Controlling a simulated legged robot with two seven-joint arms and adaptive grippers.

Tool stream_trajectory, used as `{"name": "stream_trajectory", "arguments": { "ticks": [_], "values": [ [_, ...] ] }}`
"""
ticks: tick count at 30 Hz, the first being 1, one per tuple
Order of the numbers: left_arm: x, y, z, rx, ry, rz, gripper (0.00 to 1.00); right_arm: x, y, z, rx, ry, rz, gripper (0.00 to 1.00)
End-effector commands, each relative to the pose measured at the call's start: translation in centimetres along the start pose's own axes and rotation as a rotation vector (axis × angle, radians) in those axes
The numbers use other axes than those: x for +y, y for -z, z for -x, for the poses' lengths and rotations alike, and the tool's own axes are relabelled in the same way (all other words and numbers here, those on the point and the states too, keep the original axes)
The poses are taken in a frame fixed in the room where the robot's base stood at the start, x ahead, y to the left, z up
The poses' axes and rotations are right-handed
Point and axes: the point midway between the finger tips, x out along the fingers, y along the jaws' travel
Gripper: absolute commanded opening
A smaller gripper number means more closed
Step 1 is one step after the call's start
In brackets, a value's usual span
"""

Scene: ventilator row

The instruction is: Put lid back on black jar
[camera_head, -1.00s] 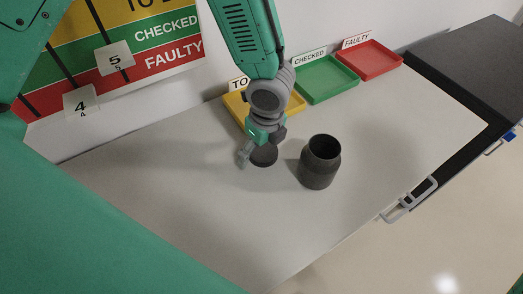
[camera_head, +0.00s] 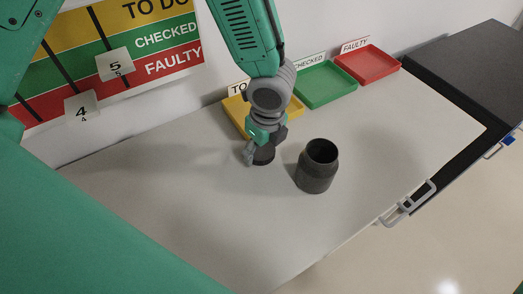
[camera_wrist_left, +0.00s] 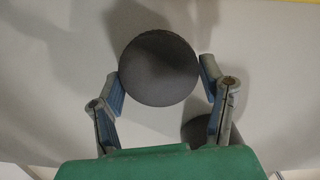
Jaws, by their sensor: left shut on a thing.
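The black jar (camera_head: 316,172) stands upright and open on the light table, its dark mouth facing up. The round dark lid (camera_head: 264,155) is just left of the jar in the head view, at my left gripper (camera_head: 258,150). In the left wrist view the lid (camera_wrist_left: 159,68) shows as a flat disc between the two fingers of my left gripper (camera_wrist_left: 160,80), which touch its sides. I cannot tell whether the lid still rests on the table. Part of a dark round shape (camera_wrist_left: 210,130), likely the jar, shows behind the right finger. My right gripper is not in view.
A yellow tray (camera_head: 236,112), a green tray (camera_head: 325,84) and a red tray (camera_head: 368,66) line the back of the table (camera_head: 200,215). A metal handle (camera_head: 408,204) sits at its right edge. The table's front left is clear.

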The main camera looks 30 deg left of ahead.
Motion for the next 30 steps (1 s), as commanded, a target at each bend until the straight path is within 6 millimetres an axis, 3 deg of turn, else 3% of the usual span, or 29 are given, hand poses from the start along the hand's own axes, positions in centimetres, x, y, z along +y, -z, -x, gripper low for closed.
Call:
{"name": "stream_trajectory", "arguments": {
  "ticks": [6, 12, 30],
  "values": [
    [-0.1, -0.6, 4.9, 0.002, 0.004, 0.003, 0.49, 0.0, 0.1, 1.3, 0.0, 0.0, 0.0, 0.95],
    [0.0, -0.9, 7.5, 0.003, 0.001, 0.001, 0.49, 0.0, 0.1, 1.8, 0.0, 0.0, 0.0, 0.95],
    [0.0, -1.0, 8.1, 0.002, -0.001, 0.001, 0.49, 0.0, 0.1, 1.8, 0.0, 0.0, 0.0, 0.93]
  ]
}}
